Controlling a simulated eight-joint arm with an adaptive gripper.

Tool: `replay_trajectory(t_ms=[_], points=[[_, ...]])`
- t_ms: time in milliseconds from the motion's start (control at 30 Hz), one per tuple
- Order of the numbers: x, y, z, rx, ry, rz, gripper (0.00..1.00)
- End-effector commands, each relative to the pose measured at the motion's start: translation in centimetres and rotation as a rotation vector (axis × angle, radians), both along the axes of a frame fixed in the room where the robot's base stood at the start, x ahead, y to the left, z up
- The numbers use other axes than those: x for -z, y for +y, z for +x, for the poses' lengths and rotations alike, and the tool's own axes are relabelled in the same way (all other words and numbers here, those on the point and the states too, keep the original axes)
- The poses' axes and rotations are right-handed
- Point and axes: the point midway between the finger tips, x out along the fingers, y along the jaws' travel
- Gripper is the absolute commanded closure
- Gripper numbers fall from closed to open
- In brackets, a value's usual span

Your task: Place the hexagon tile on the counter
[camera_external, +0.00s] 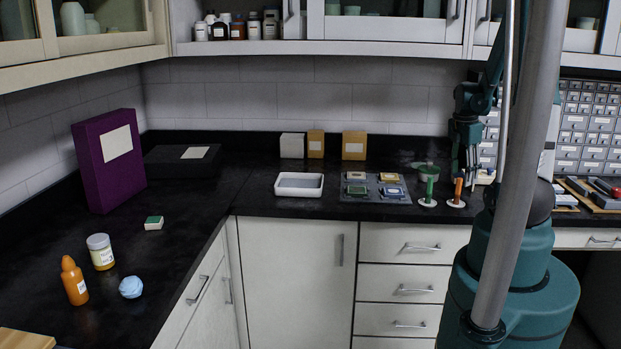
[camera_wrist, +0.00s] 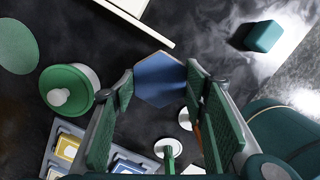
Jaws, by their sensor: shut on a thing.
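The blue hexagon tile (camera_wrist: 160,80) is between the fingertips of my gripper (camera_wrist: 160,76) in the wrist view. The fingers close on its left and right sides, and it appears held above the dark counter (camera_wrist: 225,75). In the external view my gripper (camera_external: 468,172) points down over the right part of the back counter (camera_external: 255,190), near the wall of small drawers. I cannot make out the tile in that view.
A green-handled tool (camera_external: 429,190) and an orange-handled tool (camera_external: 457,193) stand close to my gripper. A grey tray with several framed tiles (camera_external: 375,212) and a white tray (camera_external: 299,194) lie to the left. The wrist view shows a green-lidded container (camera_wrist: 83,72) and a teal block (camera_wrist: 263,37).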

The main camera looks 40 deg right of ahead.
Motion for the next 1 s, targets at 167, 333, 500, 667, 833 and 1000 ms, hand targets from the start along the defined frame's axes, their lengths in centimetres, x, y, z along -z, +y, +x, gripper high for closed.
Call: replay_trajectory(t_ms=[167, 333, 500, 667, 833, 1000], points=[[1.6, 0.0, 0.0, 0.000, 0.000, 0.000, 0.72], [3.1, 0.0, 0.0, 0.000, 0.000, 0.000, 0.72], [3.8, 0.0, 0.0, 0.000, 0.000, 0.000, 0.72], [3.8, 0.0, 0.0, 0.000, 0.000, 0.000, 0.72], [3.9, 0.0, 0.0, 0.000, 0.000, 0.000, 0.72], [4.1, 0.0, 0.0, 0.000, 0.000, 0.000, 0.51]])
